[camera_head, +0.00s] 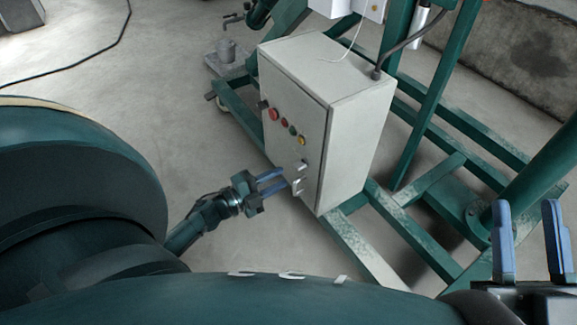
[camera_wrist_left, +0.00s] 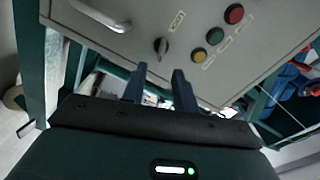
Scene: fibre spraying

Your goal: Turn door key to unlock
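The pale grey cabinet (camera_head: 345,110) stands on a green frame. Its front panel has a small key-like knob (camera_head: 300,165) low down, with a metal handle (camera_head: 298,186) below it. In the left wrist view the dark knob (camera_wrist_left: 161,46) sits just beyond the fingertips, and the handle (camera_wrist_left: 100,14) is at upper left. My left gripper (camera_head: 284,178) points at this lower part of the panel. Its two blue fingers are apart, with nothing seen between them; I cannot tell whether they touch the panel. My right gripper (camera_head: 526,208) is open and empty at the lower right.
Red (camera_head: 274,114), green (camera_head: 284,122) and yellow (camera_head: 301,141) buttons run along the panel above the knob. The green frame (camera_head: 440,180) spreads around the cabinet. A cable (camera_head: 410,42) enters its top.

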